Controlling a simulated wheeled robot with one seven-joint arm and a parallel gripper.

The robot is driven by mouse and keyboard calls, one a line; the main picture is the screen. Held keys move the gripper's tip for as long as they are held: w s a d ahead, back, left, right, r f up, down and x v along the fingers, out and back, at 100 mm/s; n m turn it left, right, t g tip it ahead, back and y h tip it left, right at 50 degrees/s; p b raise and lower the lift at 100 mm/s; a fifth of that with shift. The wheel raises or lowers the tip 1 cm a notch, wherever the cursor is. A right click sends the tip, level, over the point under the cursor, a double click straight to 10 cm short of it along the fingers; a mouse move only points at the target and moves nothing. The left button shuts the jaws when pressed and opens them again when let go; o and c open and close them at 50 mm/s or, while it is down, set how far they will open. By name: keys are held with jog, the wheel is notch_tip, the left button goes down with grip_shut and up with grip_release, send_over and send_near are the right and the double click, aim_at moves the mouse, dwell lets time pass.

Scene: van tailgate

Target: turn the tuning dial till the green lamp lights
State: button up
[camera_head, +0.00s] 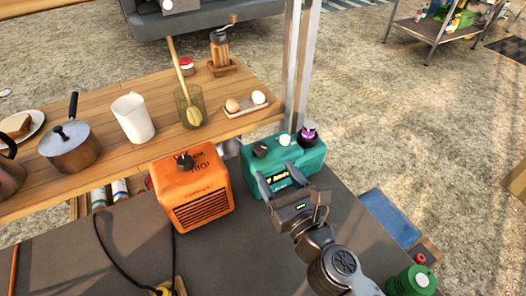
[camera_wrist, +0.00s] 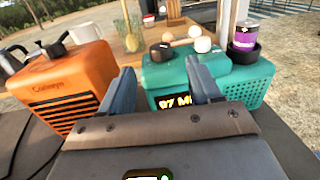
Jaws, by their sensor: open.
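The teal radio (camera_head: 307,158) stands on the dark counter and also shows in the wrist view (camera_wrist: 240,82). On its top are a dark knob (camera_head: 260,149) and a white knob (camera_head: 284,139); I cannot tell for sure which is the tuning dial. The radio's lit yellow display (camera_wrist: 177,103) is partly hidden by my gripper; it begins with "97 M". I see no lit green lamp on the radio. My gripper (camera_head: 281,178) is open and empty in front of the radio's front face, below the knobs, and the radio shows between its fingers in the wrist view.
An orange heater (camera_head: 202,205) with a black top knob stands left of the radio. A purple can (camera_wrist: 245,36) in a black holder is at the radio's right end. Behind are a wooden shelf with eggs (camera_head: 232,105), a jug (camera_head: 133,118) and a pot (camera_head: 70,147). A post rises behind the radio.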

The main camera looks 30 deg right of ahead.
aim_at(261, 152)
jog(key=shift+w+d+p, duration=0.15)
jog(key=shift+w+p, duration=0.25)
jog(key=shift+w, duration=1.55)
jog(key=shift+w+d+p, duration=0.15)
jog(key=shift+w+p, duration=0.25)
jog(key=shift+w, duration=1.55)
jog(key=shift+c, duration=0.4)
jog(key=c, duration=1)
jog(key=shift+o, duration=0.2)
jog(key=shift+a+f+m+h+b, duration=0.1)
jog(key=shift+f+m+h+b, duration=0.1)
jog(key=shift+m+h+b, duration=0.35)
jog(key=shift+a+r+m+g+h+b, duration=0.1)
jog(key=shift+m+g+h+b, duration=0.3)
jog(key=shift+m+h+b, duration=0.55)
jog(key=shift+a+r+m+g+h+b, duration=0.1)
jog(key=shift+m+g+h+b, duration=0.3)
jog(key=shift+h, duration=1)
jog(key=o, duration=1)
jog(key=shift+o, duration=0.2)
